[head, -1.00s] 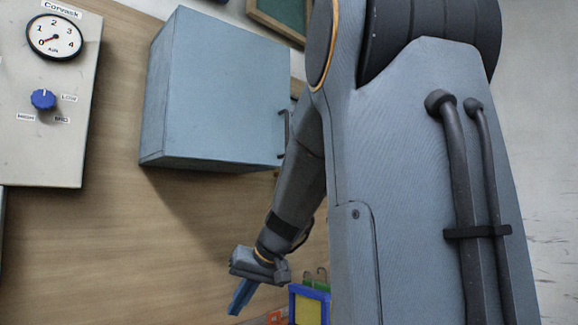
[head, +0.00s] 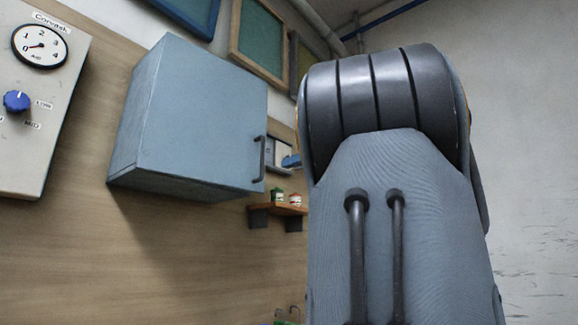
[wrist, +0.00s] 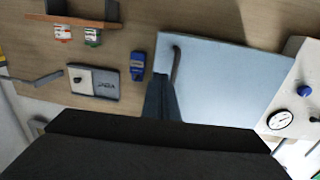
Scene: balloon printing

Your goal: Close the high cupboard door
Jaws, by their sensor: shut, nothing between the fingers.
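The high cupboard (head: 190,120) is a pale blue box on the wooden wall panel in the head view. Its door carries a dark bar handle (head: 261,160) at the right edge. The door looks flush with the box, with no gap that I can see. In the wrist view the door face (wrist: 228,75) and handle (wrist: 176,64) show at right of centre. My gripper (wrist: 162,82) has its blue fingers together and empty. The fingertips overlap the door's handle-side edge in the picture; I cannot tell if they touch it. The head view does not show my gripper.
A gauge panel (head: 35,110) with a blue knob hangs left of the cupboard. A small wooden shelf (head: 282,209) with little jars is at lower right. Framed boards (head: 258,45) hang above. The wrist view shows a blue item (wrist: 138,66) beside the fingers.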

